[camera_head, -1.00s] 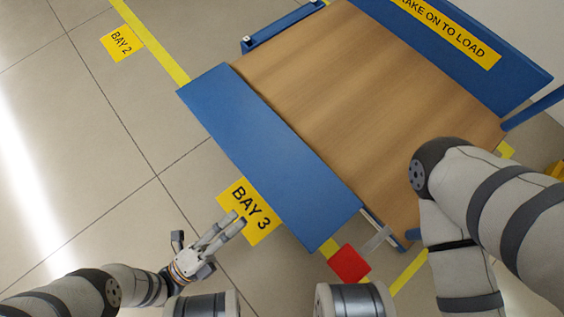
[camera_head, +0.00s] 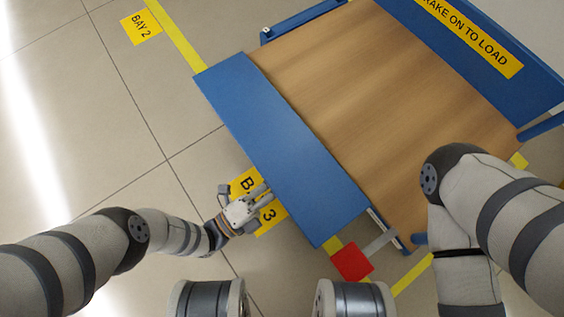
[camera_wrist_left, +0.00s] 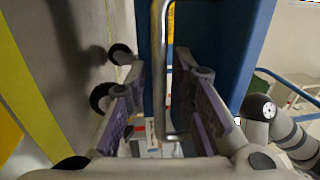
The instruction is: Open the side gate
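The side gate, a plain blue panel (camera_head: 280,150), runs along the near left side of a cart with a wooden deck (camera_head: 390,115). In the left wrist view, the blue panel (camera_wrist_left: 225,45) lies beyond a vertical metal bar handle (camera_wrist_left: 157,80). My left gripper (camera_head: 266,196) is at the panel's outer edge, above the yellow BAY 3 floor sign. Its fingers are apart in the left wrist view (camera_wrist_left: 160,72), with the bar between them; I see no clear contact. My right arm reaches over the cart's right side; its gripper is out of view.
A red pad (camera_head: 352,262) on a grey bar sticks out at the cart's near corner. A blue end panel (camera_head: 535,72) with a yellow sign stands at the far right. Yellow floor lines and the BAY 2 sign (camera_head: 141,27) mark open floor on the left.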

